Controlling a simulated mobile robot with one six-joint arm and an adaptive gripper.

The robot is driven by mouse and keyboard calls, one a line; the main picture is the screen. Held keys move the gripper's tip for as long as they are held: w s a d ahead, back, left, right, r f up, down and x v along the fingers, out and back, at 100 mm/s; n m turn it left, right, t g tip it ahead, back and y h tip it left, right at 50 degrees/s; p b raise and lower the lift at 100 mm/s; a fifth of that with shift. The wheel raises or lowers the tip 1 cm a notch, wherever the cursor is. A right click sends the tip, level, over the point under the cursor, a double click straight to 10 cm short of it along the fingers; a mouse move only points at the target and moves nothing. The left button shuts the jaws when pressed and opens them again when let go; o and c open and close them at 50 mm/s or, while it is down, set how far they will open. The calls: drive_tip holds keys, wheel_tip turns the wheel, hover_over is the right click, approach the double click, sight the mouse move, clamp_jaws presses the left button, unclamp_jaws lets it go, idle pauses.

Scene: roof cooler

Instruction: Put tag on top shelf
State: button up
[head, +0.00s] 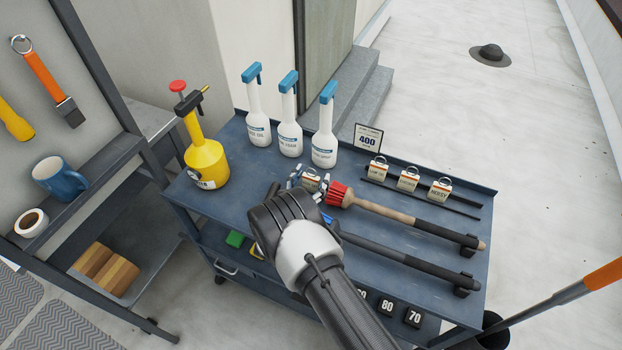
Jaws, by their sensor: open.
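Small cream tags with metal loops stand on the blue cart's top shelf (225,150). Three of them, a left one (377,170), a middle one (408,180) and a right one (440,191), are in a row at the back right. Another cream tag (311,180) is at my gripper (308,182), partly hidden by it. My gripper is open, low over the middle of the top shelf, with its fingers around or just beside that tag. I cannot tell whether they touch it. Black number tags (387,307) show at the cart's front, below the top shelf.
A red-headed brush (400,217) and a dark-handled tool (400,260) lie right of my gripper. A yellow sprayer (206,160), several white bottles (290,130) and a "400" sign (368,139) stand at the left and back. A rack with a blue mug (60,178) is far left.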

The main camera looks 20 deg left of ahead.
drive_tip(key=s, duration=0.2)
drive_tip(key=s+p, duration=0.1)
drive_tip(key=s, duration=0.4)
drive_tip(key=shift+s+a, duration=0.2)
drive_tip(key=shift+a, duration=0.1)
